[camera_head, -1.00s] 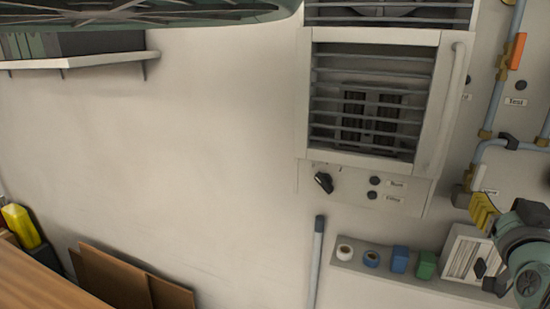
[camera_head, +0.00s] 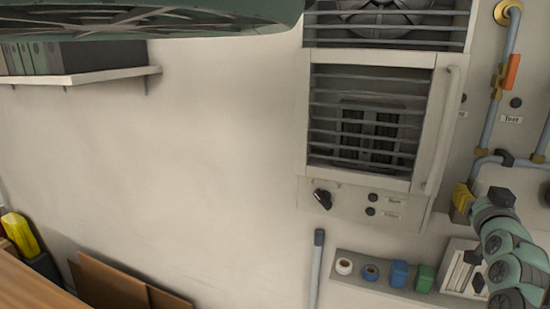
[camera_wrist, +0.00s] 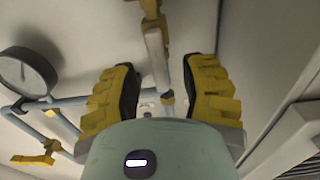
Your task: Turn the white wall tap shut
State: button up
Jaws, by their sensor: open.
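The white tap handle (camera_wrist: 156,58) shows in the wrist view, below a brass valve body (camera_wrist: 152,14) on a pipe. It lies between the two yellow fingers of my gripper (camera_wrist: 160,76), with a gap on both sides. The fingers are open and hold nothing. I cannot make out the white tap in the head view.
In the wrist view a round gauge (camera_wrist: 28,72) and a yellow-handled tap (camera_wrist: 33,158) are at left. In the head view an orange tap handle (camera_head: 513,72) is above my gripper, the louvred cabinet (camera_head: 425,125) left of it, and a shelf with tape rolls (camera_head: 345,266) below.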

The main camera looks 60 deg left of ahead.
jog(key=shift+p+x, duration=0.55)
jog(key=shift+x, duration=0.5)
grip_shut()
